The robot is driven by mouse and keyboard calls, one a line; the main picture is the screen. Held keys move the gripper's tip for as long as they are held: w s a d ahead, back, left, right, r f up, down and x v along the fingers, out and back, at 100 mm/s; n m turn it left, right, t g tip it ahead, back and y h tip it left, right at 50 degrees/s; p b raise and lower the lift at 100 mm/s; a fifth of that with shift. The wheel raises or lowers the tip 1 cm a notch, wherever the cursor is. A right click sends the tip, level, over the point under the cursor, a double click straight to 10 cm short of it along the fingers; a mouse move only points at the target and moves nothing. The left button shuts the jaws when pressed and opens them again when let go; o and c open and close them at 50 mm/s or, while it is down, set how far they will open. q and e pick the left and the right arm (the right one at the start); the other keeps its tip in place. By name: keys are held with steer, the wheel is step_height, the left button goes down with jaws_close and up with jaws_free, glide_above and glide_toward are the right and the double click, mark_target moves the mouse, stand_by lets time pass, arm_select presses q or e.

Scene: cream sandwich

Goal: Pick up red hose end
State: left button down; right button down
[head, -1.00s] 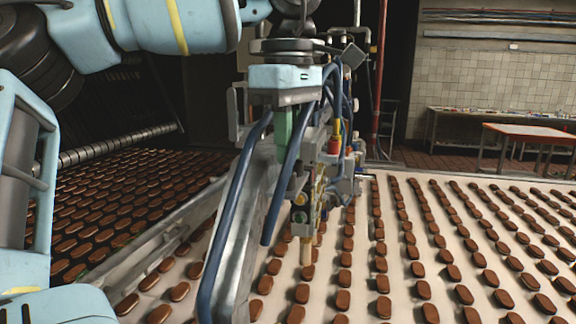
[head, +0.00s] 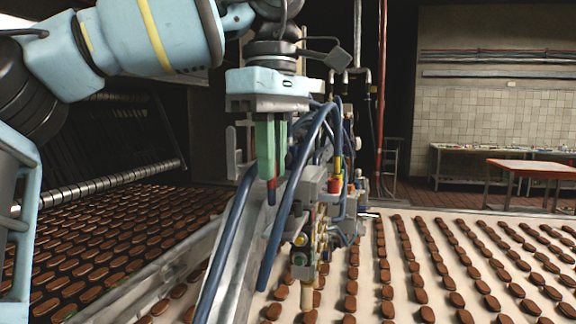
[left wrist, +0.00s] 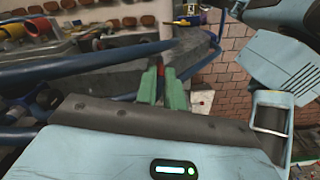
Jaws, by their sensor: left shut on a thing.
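My left gripper (head: 270,155) hangs in the middle of the head view with its green fingers pointing down. It is shut on the red hose end (head: 271,184), which shows as a small red piece at the fingertips with a short dark blue hose part below it. In the left wrist view the red hose end (left wrist: 170,73) shows between the tips of the green fingers (left wrist: 161,88). My right gripper is not in view.
Blue hoses (head: 293,200) arch close beside the gripper. The depositing machine (head: 318,215) with coloured fittings stands just right of it. Brown biscuits lie in rows on a pale conveyor (head: 455,240). A red-topped table (head: 530,170) stands at the back right.

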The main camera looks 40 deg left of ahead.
arm_select(q)
steer(key=s+r, duration=0.1)
steer(key=s, duration=1.2)
steer(key=shift+s+a, duration=0.15)
steer(key=shift+s, duration=0.05)
